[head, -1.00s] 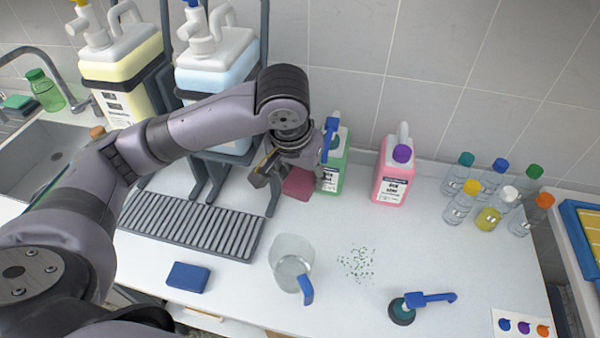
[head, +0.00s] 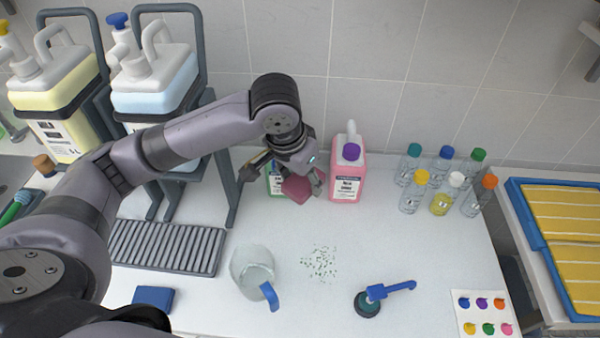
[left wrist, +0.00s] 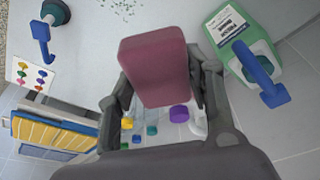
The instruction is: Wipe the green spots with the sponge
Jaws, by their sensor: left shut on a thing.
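My left gripper (head: 300,188) is shut on a dark pink sponge (head: 297,189) and holds it up near the back of the counter, between the green bottle and the pink bottle. In the left wrist view the sponge (left wrist: 156,66) stands between the two fingers. The green spots (head: 320,263) lie scattered on the white counter, in front of the sponge and right of a clear jug. Some spots (left wrist: 120,8) also show at the top of the left wrist view. My right gripper is not in view.
A clear jug (head: 250,268) with a blue handle stands left of the spots. A blue-handled scrubber (head: 368,303) lies to their right. A pink bottle (head: 347,178), a green bottle (head: 275,180) and several small bottles (head: 441,202) stand at the back. A blue block (head: 153,298) lies front left.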

